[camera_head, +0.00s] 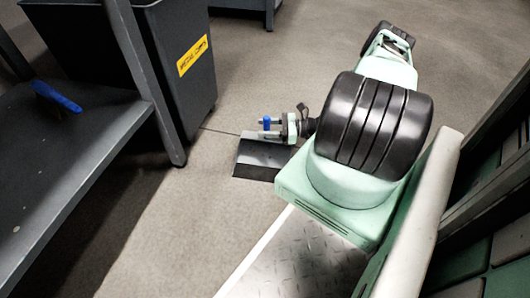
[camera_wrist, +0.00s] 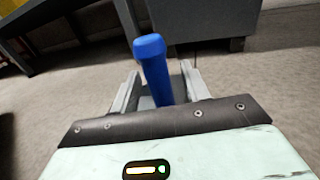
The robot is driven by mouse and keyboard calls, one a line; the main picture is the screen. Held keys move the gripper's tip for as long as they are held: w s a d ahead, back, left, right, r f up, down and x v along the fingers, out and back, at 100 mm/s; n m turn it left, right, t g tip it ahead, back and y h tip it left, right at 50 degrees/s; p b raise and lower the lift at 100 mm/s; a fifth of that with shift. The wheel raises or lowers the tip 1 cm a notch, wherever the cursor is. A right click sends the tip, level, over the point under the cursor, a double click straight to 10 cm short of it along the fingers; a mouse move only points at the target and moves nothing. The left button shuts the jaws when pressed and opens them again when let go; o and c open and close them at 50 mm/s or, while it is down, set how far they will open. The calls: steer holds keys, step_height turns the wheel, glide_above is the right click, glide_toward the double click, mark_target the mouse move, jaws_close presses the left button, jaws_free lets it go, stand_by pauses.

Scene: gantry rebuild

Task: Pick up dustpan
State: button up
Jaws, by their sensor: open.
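The dustpan (camera_head: 258,160) is on the floor, with a dark pan and a blue upright handle. Its blue handle also shows in the wrist view (camera_wrist: 153,62), standing up between the two fingers. My gripper (camera_head: 264,128) is at the handle, above the pan. In the wrist view my gripper (camera_wrist: 160,76) is open, with one finger on each side of the handle and gaps visible beside it. The lower part of the pan is mostly hidden behind my gripper in the wrist view.
A dark bin (camera_head: 172,75) with a yellow label stands behind and left of the dustpan. A grey shelf (camera_head: 60,160) at the left holds another blue object (camera_head: 57,97). Open floor (camera_head: 165,225) lies between shelf and dustpan. A dark rack stands at the right edge.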

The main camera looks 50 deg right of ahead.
jaws_close()
steer(key=shift+r, duration=0.2)
step_height(320, 180, up, 10)
steer(key=p, duration=0.7)
steer(key=shift+f, duration=0.1)
